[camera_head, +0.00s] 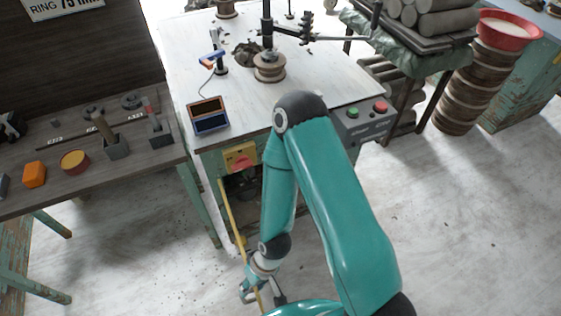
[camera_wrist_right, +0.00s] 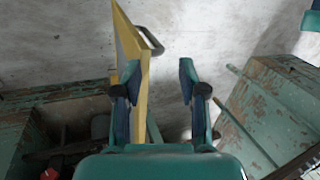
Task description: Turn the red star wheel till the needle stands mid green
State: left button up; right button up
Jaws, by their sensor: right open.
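My right gripper (camera_head: 263,292) is low in front of the table, its two fingers apart. In the right wrist view the fingers (camera_wrist_right: 160,78) are open with a gap between them. A yellow-edged door panel (camera_wrist_right: 135,55) with a dark handle (camera_wrist_right: 152,40) stands beside the left-hand finger; I cannot tell if they touch. The door shows edge-on as a yellow strip (camera_head: 231,215) in the head view. A small red part (camera_wrist_right: 49,174) shows at the wrist view's lower left; I cannot tell if it is the star wheel. No needle or green band can be made out.
A red knob on a yellow plate (camera_head: 240,160) is on the front of the white-topped table (camera_head: 185,65), above a dark opening (camera_head: 245,188). A control box (camera_head: 363,122) has green and red buttons. A dark bench (camera_head: 120,165) stands left.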

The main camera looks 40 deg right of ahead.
jog(key=shift+d, duration=0.15)
